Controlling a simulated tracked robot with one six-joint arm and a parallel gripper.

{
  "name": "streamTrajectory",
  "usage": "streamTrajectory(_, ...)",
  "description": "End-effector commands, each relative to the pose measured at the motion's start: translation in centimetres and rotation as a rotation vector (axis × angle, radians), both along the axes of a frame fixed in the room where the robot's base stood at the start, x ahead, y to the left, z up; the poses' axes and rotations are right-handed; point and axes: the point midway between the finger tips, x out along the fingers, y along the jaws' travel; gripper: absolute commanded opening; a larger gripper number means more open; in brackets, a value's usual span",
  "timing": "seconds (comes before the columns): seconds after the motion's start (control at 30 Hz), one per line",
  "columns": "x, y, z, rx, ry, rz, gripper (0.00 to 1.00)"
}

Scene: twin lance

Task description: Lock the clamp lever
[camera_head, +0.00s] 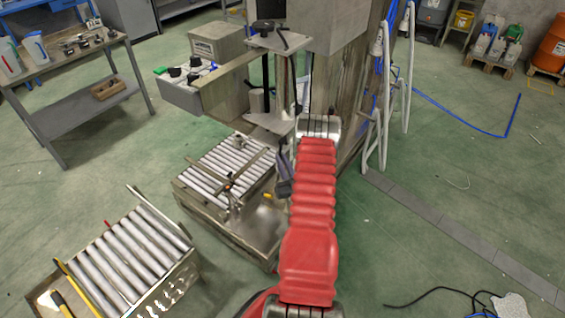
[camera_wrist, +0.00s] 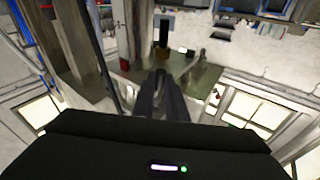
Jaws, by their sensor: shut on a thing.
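My gripper (camera_wrist: 164,78) shows in the wrist view with its two dark fingers close together, shut on a thin part that I take to be the clamp lever. That part is mostly hidden between the fingers. In the head view, my gripper (camera_head: 284,172) hangs just left of my red arm, beside the grey machine column and above the roller bed's right end. The machine (camera_head: 215,95) has a black knob on its top plate. My arm hides part of the machine.
A roller conveyor (camera_head: 235,165) runs under the machine. A separate roller stand (camera_head: 140,250) is at the lower left. A workbench (camera_head: 80,70) stands at upper left. White frames (camera_head: 385,90) and a blue hose are right of the machine. The green floor at right is mostly clear.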

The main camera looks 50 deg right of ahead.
Motion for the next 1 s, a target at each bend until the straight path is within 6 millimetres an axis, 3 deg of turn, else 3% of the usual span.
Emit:
streamTrajectory(0.27, -0.1, 0.0, 0.0, 0.000, 0.000, 0.000, 0.30)
streamTrajectory(0.63, -0.4, 0.1, -0.1, 0.001, 0.001, -0.002, 0.31)
streamTrajectory(1.0, -4.5, 2.7, -1.1, 0.003, 0.002, -0.003, 0.31)
